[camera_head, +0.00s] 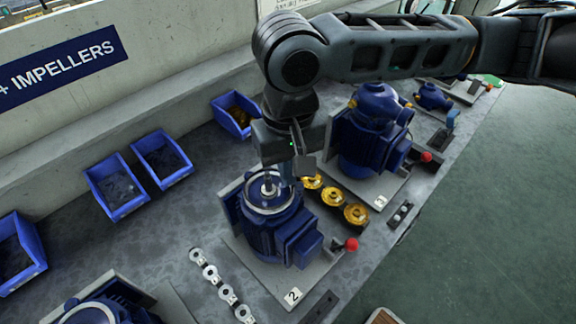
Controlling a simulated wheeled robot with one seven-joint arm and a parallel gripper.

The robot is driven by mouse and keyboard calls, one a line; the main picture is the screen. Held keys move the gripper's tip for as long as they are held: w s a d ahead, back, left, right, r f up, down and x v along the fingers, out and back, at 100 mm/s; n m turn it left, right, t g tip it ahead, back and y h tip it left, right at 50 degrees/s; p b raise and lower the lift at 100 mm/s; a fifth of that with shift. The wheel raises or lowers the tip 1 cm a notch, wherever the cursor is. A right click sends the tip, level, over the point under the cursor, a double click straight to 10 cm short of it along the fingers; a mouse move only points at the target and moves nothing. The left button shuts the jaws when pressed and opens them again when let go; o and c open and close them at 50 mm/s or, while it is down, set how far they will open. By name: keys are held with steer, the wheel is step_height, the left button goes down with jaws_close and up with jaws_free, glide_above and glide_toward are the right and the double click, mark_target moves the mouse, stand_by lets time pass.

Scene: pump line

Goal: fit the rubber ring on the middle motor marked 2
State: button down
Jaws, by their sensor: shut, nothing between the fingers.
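The middle motor (281,231) is blue and stands on a grey base plate with a white tag marked 2 (293,294). Its open top shows a pale round rim and a small shaft stub (268,189) in the centre. My gripper (291,179) is above the back right part of this motor's top, shut and empty. It hides part of the rim. I cannot tell whether a dark rubber ring lies in the motor's top. Two blue bins (117,187) (163,160) behind the motor hold dark items too small to make out.
Gold impellers (333,197) stand in a row right of the motor. Several silver rings (227,293) lie in a row at its left. A red-knobbed lever (351,245) sticks out on its right. Another blue motor (368,135) stands behind right. A further bin (234,114) holds yellowish parts.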

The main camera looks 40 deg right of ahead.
steer(key=shift+f, duration=0.25)
stand_by(0.3)
steer(key=c, duration=1.8)
jaws_free()
steer(key=o, duration=0.4)
steer(key=shift+r+p, duration=0.1)
steer(key=shift+p, duration=0.2)
step_height(320, 180, up, 2)
steer(key=p, duration=0.4)
steer(key=shift+r, duration=3.4)
